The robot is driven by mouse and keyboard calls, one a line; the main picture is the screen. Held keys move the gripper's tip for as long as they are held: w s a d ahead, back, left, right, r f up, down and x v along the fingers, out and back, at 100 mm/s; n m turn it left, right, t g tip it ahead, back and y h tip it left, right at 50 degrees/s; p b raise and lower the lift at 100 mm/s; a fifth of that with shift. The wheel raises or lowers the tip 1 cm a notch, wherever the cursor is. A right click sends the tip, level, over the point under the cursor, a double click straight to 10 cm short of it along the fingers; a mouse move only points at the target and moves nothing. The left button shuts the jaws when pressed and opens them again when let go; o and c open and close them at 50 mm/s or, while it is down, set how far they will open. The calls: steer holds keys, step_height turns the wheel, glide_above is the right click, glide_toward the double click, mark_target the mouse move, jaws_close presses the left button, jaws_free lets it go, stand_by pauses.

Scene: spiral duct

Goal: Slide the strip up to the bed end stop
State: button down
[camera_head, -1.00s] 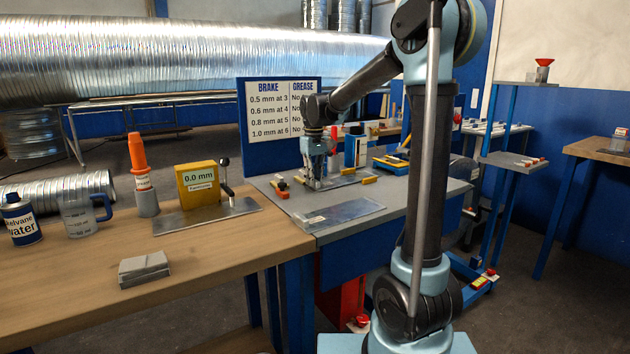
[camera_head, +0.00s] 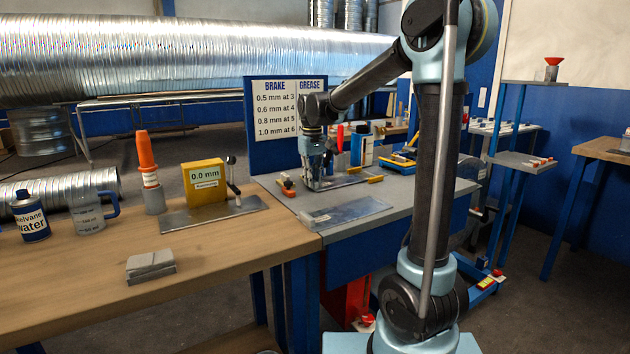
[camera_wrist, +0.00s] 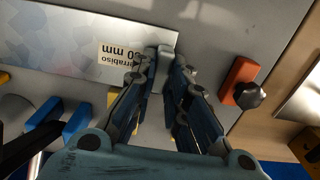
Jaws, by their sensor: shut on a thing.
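In the head view my gripper (camera_head: 317,186) points down at the bench. An orange block with a black knob (camera_wrist: 241,80) stands apart to the right of my fingers; it also shows in the head view (camera_head: 286,186). I cannot tell whether it is the end stop.
A blue-backed sign board (camera_head: 286,110) stands behind. The wooden bench (camera_head: 100,262) at left holds a yellow gauge (camera_head: 204,180).

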mark_target(288, 188)
steer(key=shift+s+a, duration=0.65)
steer(key=shift+a, duration=0.25)
steer(key=shift+s+a, duration=0.6)
steer(key=shift+a, duration=0.3)
